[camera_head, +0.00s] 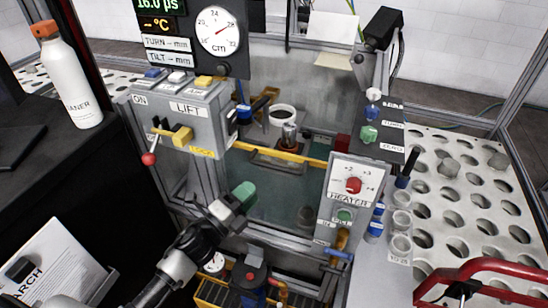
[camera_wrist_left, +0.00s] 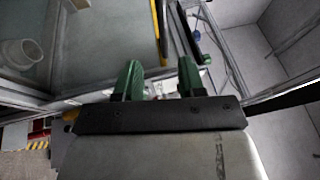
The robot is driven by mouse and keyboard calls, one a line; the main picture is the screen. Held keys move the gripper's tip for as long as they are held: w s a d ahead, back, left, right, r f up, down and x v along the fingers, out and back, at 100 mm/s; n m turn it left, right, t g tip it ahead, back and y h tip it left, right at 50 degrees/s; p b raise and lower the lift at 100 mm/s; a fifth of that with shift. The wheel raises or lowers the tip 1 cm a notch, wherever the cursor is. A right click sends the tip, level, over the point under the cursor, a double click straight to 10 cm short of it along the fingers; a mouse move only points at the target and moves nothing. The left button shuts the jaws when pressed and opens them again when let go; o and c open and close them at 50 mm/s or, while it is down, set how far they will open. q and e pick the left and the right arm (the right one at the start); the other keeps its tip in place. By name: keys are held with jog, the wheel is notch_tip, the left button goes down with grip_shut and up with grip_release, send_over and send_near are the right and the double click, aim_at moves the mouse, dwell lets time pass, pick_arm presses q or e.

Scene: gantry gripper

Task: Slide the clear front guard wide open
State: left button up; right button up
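The clear front guard (camera_head: 283,205) is a see-through panel on the front of the machine frame, with a yellow bar (camera_head: 290,155) along its upper edge. In the left wrist view a yellow strip (camera_wrist_left: 157,20) runs beside a greyish clear pane (camera_wrist_left: 105,40). My left gripper (camera_head: 243,194) has green fingertips and is in front of the guard's left part, below the yellow bar. In the left wrist view its two fingers (camera_wrist_left: 158,80) stand apart with nothing gripped between them. I cannot tell whether it touches the guard. My right gripper is not in view.
The LIFT box (camera_head: 190,112) with a red-knobbed lever is at upper left of the guard. The HEATER box (camera_head: 352,190) borders its right side. A white bottle (camera_head: 72,85) stands on the dark counter at left. A perforated table (camera_head: 470,200) and red handle (camera_head: 490,268) are at right.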

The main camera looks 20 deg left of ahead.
aim_at(278, 168)
pick_arm(q)
jog(key=x, duration=0.3)
jog(key=p+x, duration=0.1)
jog(key=x, duration=0.3)
jog(key=p+x, duration=0.1)
jog(key=x, duration=0.2)
jog(key=shift+w+d+r, duration=0.1)
jog(key=shift+d+r, duration=0.2)
jog(key=shift+w, duration=0.1)
jog(key=shift+c, duration=0.5)
grip_shut()
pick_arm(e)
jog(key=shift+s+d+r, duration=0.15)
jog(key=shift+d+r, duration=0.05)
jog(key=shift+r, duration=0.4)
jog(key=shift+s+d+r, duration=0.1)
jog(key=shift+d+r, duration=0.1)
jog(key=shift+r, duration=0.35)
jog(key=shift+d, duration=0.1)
